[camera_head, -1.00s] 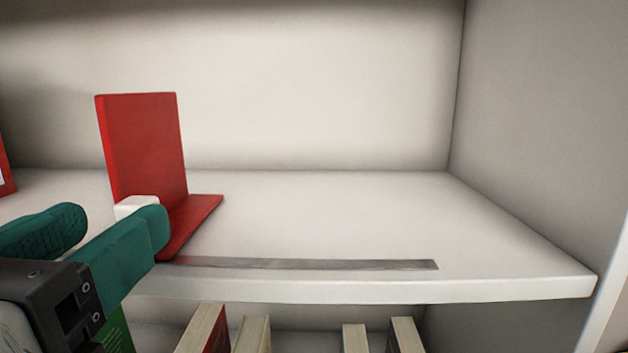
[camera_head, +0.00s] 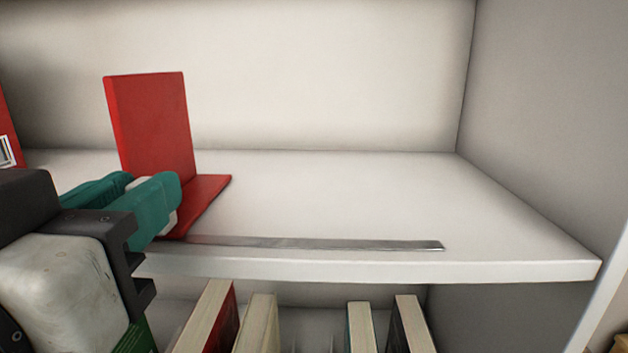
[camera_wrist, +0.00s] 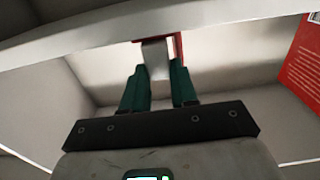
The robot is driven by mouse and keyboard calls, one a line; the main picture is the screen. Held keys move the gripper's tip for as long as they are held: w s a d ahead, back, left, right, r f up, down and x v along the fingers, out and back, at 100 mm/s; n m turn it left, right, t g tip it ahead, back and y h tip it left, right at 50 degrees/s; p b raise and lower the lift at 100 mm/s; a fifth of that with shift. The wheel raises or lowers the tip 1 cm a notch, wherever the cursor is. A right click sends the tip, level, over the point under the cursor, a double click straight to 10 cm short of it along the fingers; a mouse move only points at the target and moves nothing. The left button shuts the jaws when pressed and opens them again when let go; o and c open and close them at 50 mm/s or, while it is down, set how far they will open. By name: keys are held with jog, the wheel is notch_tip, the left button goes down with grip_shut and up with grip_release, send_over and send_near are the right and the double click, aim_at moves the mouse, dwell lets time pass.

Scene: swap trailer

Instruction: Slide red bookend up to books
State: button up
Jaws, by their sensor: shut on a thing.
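The red bookend (camera_head: 152,125) stands upright on the white shelf (camera_head: 330,190), its flat foot reaching right. A white block (camera_head: 168,215) sits low at its front. My gripper (camera_head: 150,200) is at the lower front of the bookend, its green fingers closed on this block. The wrist view shows the grey-white block (camera_wrist: 157,60) between the fingertips (camera_wrist: 159,78), with the red bookend (camera_wrist: 178,47) behind. A red book (camera_head: 8,135) with a white label shows at the left edge, apart from the bookend; a red printed cover shows in the wrist view (camera_wrist: 302,65).
A thin grey strip (camera_head: 330,244) lies along the shelf's front. The shelf right of the bookend is clear up to the side wall (camera_head: 550,110). Several books (camera_head: 258,325) stand on the level below.

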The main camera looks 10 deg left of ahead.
grip_shut()
